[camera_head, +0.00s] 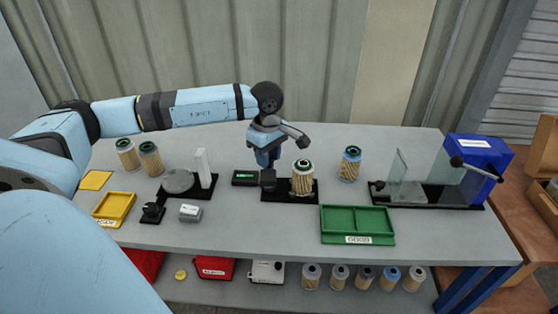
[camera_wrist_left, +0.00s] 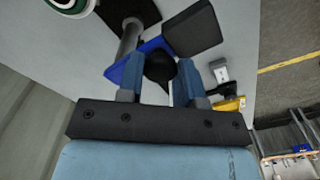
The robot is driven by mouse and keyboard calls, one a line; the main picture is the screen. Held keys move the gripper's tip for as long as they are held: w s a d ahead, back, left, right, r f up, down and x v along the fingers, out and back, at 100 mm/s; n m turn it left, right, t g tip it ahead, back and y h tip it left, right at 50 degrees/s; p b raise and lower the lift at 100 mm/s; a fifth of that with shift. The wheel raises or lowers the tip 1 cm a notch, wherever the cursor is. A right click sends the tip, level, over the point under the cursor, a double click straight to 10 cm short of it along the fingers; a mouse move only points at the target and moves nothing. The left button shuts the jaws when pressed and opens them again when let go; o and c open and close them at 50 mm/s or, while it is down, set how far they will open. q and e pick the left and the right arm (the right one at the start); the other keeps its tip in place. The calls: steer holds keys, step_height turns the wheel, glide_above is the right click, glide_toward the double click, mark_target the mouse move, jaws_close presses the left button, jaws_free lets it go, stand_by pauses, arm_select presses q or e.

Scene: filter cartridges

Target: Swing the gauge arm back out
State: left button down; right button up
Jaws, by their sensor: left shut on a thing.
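The gauge stands mid-table on a black base (camera_head: 283,197), with a small display box (camera_head: 245,178) at its left. A pleated cartridge with a green-rimmed top (camera_head: 302,180) stands upright on the base. Its rim shows at the top left of the left wrist view (camera_wrist_left: 70,5). My left gripper (camera_head: 267,160) is just behind the gauge. In the left wrist view its blue fingers (camera_wrist_left: 174,82) are shut on a round black knob (camera_wrist_left: 160,68). A blue gauge arm (camera_wrist_left: 128,72) and a grey post (camera_wrist_left: 129,38) show beside the knob. My right gripper is not in view.
A green tray (camera_head: 358,239) lies in front, right of the gauge. A blue-banded cartridge (camera_head: 350,164) stands behind it. A turntable (camera_head: 178,181), yellow tray (camera_head: 113,222) and two cartridges (camera_head: 150,158) are left. A clear-shielded fixture (camera_head: 410,193) and blue box (camera_head: 482,160) are right.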

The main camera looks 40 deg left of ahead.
arm_select(q)
steer(key=shift+s+a+m, duration=0.15)
steer(key=shift+a+m, duration=0.05)
steer(key=shift+m, duration=0.2)
steer(key=shift+b, duration=0.3)
steer(key=c, duration=1)
jaws_free()
steer(key=shift+o, duration=1.1)
step_height(320, 180, up, 14)
